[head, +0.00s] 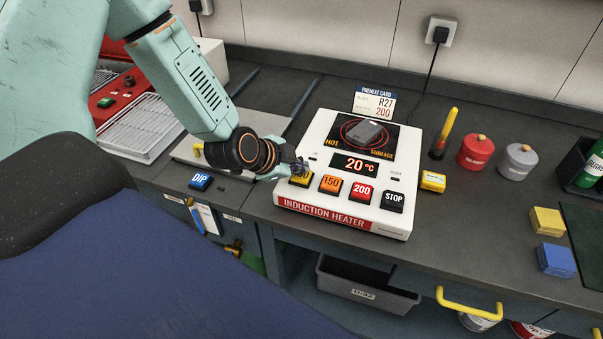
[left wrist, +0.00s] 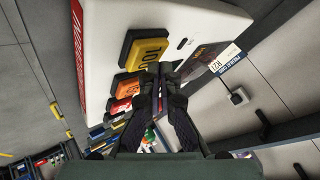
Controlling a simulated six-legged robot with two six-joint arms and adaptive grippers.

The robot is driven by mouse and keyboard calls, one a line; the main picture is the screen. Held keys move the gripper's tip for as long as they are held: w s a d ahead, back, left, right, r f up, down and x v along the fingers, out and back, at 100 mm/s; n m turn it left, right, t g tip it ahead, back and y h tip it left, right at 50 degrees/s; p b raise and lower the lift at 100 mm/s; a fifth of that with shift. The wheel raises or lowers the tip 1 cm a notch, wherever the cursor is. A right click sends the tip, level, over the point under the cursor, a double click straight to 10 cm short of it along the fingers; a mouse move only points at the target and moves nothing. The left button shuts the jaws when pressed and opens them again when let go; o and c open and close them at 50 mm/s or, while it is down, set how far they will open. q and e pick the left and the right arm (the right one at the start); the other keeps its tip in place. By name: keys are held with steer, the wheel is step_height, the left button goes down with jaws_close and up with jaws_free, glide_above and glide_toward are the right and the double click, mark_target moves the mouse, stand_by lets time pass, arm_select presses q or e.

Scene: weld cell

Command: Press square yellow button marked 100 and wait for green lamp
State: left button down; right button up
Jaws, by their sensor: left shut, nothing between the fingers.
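The white induction heater (head: 345,215) stands on the bench, its display (head: 354,166) reading 20 °C. Its square yellow button (head: 299,181) is at the left end of the button row, partly covered by my left gripper (head: 297,167). In the left wrist view the yellow button (left wrist: 147,50) shows the mark 100. My left gripper (left wrist: 161,72) is shut and empty, its tips close to that button's edge. I cannot tell whether they touch it. A small indicator near the ready label (head: 395,179) looks dark; I see no green light. My right gripper is not in view.
Orange 150 (head: 330,184), red 200 (head: 362,192) and black STOP (head: 393,202) buttons sit right of the yellow one. A dark block (head: 366,132) rests on the hot surface. A card (head: 374,102) reading R27, 200 stands behind. A yellow box (head: 433,181) is beside the heater.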

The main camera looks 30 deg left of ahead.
mark_target(299, 176)
arm_select(q)
steer(key=shift+f+b, duration=0.3)
steer(key=shift+f, duration=0.2)
stand_by(0.6)
stand_by(0.3)
steer(key=shift+r+p, duration=0.95)
steer(key=shift+p, duration=0.2)
step_height(299, 176, up, 5)
steer(key=p, duration=0.5)
steer(key=shift+r+p, duration=0.1)
steer(key=shift+p, duration=0.3)
